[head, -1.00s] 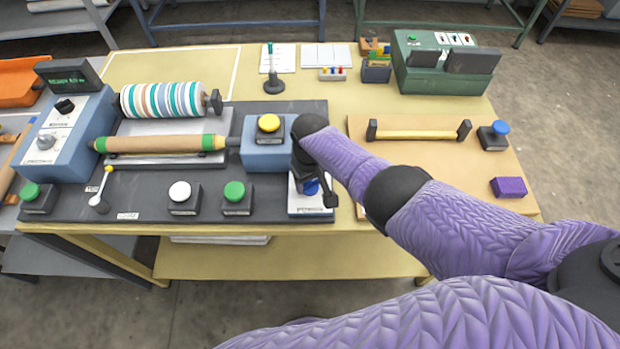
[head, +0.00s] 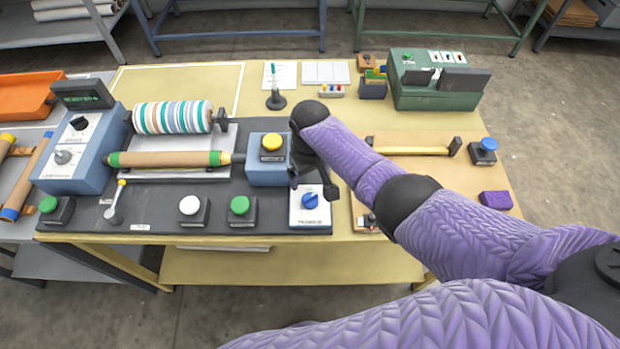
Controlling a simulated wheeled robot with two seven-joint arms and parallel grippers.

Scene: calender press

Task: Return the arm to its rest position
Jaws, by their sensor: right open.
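My right arm, in a purple quilted sleeve, reaches in from the right edge over the calender press. My right gripper (head: 313,188), black, is open and empty, just above and behind the blue knob (head: 310,201) on its white plate. The gripper appears apart from the knob, though the gap is hard to judge. My left gripper is not in view.
The press has a striped roller (head: 172,118), a brown roller (head: 165,159), a yellow button (head: 271,142) and a small lever (head: 117,202). A green machine (head: 437,80) stands at back right. A purple block (head: 496,200) lies at right.

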